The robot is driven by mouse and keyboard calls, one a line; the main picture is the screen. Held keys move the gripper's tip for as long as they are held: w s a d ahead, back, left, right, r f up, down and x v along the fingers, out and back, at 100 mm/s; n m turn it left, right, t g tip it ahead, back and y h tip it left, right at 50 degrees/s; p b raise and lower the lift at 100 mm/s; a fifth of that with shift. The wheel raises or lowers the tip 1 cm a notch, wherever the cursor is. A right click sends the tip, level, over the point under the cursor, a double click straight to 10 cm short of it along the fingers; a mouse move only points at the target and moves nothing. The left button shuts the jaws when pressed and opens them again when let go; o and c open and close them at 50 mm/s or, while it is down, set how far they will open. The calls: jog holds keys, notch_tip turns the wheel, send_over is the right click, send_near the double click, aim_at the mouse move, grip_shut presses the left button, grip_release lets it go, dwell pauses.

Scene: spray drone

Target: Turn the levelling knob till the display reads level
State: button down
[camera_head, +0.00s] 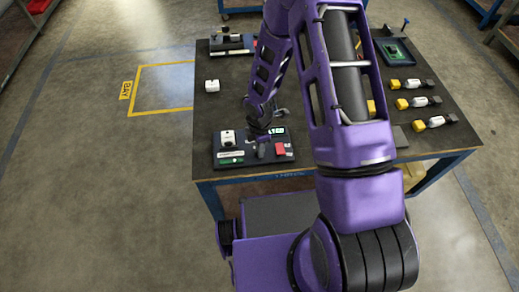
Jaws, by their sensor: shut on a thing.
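A dark levelling unit (222,149) sits at the near left corner of the dark-topped table. It carries a small display (277,131) with a green-lit face, whose reading is too small to make out. My purple arm comes down from above, and my gripper (262,150) is at the middle of the unit, just left of and below the display. It is shut on the levelling knob, which my gripper mostly hides. A white block (228,137) stands on the unit's left part, and a red piece (281,149) is on its right.
A small white box (212,86) stands on the table's left side, and a dark fixture (230,43) stands behind it. Several yellow-and-white parts (418,102) lie at the right. My arm covers the table's middle.

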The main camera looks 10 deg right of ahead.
jog(key=shift+m+b, duration=0.55)
jog(key=shift+m, duration=0.95)
jog(key=c, duration=0.9)
grip_release()
jog(key=shift+r, duration=0.1)
notch_tip(320, 180, up, 17)
jog(key=p, duration=0.3)
jog(key=shift+r, duration=0.15)
